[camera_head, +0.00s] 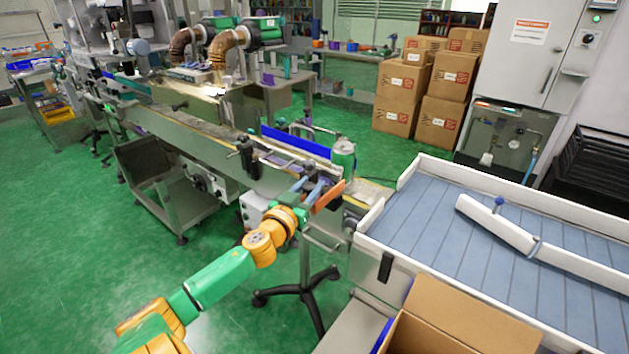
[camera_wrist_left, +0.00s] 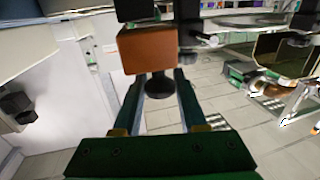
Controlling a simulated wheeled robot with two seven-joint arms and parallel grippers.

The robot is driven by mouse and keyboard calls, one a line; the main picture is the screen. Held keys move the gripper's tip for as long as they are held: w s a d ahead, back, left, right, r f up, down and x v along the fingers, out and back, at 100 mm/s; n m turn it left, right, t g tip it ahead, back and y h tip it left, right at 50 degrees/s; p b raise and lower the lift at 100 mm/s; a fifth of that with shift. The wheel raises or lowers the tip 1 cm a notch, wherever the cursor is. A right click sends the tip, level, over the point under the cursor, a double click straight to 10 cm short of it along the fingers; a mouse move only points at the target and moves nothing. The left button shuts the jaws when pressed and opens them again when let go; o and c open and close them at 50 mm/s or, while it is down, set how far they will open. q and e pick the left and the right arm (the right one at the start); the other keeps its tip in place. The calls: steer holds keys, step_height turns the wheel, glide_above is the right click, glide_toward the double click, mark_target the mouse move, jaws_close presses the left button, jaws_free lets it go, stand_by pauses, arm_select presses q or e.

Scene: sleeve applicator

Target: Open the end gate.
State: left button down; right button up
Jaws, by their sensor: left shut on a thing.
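The end gate (camera_head: 328,197) is an orange plate at the near right end of the conveyor line, beside the blue roller bed. In the left wrist view it shows as an orange-brown block (camera_wrist_left: 145,48) with a dark round knob (camera_wrist_left: 158,86) below it. My left gripper (camera_head: 314,184) is at the gate, its fingers on either side of the knob and shut on it. The fingers also show in the left wrist view (camera_wrist_left: 160,82). The gate's far side and its hinge cannot be made out. My right gripper is in neither view.
The conveyor (camera_head: 205,130) runs back to the upper left. A blue roller bed (camera_head: 450,215) with white side walls lies to the right. An open cardboard box (camera_head: 460,320) stands in front of it. The green floor at left is free.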

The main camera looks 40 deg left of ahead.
arm_select(q)
steer(key=shift+w, duration=0.15)
steer(key=shift+c, duration=2.3)
jaws_free()
steer(key=v, duration=0.7)
